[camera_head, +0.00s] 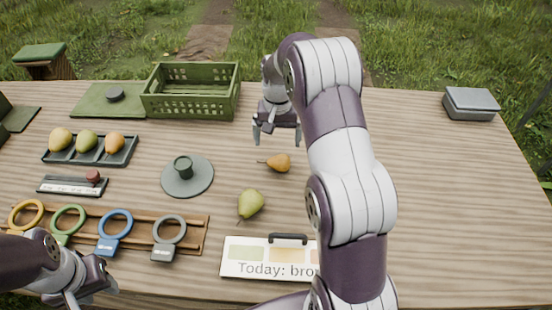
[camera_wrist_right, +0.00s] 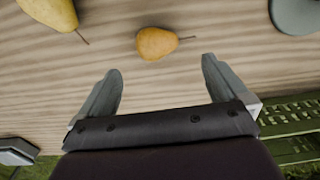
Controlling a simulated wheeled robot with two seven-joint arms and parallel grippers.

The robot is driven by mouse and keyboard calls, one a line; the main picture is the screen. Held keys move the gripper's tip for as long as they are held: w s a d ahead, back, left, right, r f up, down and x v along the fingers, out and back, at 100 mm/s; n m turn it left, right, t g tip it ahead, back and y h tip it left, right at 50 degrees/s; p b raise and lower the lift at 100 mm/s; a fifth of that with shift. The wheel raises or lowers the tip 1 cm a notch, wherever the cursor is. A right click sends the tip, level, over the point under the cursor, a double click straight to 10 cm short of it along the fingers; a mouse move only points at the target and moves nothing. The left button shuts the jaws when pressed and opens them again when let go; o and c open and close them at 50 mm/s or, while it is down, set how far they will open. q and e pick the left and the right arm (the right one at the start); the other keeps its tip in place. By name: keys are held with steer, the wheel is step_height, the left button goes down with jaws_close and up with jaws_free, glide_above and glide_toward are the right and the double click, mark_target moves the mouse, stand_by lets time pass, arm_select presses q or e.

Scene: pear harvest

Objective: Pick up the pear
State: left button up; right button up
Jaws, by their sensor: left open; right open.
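An orange-brown pear (camera_head: 279,163) lies on its side on the wooden table, its stem pointing left. A green-yellow pear (camera_head: 250,204) lies nearer the front edge. My right gripper (camera_head: 277,139) is open and empty, just behind the brown pear and apart from it. In the right wrist view the brown pear (camera_wrist_right: 156,43) shows ahead of the open fingers (camera_wrist_right: 160,80), roughly centred between them. The green-yellow pear (camera_wrist_right: 48,12) is at that view's upper left. My left gripper (camera_head: 92,288) is open at the front left, near the rack of rings.
A green crate (camera_head: 191,106) stands at the back. A dark tray (camera_head: 70,158) holds three fruits. A grey round plate (camera_head: 200,186) lies left of the pears. A sign reading "Today: bro" (camera_head: 262,271) is at the front, partly hidden by my right arm. The table's right side is mostly clear.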

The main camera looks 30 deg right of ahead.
mark_target(278, 157)
steer(key=f, duration=0.9)
steer(key=shift+s+d+f, duration=0.1)
steer(key=shift+s+f, duration=0.1)
steer(key=shift+f, duration=0.1)
steer(key=c, duration=1.1)
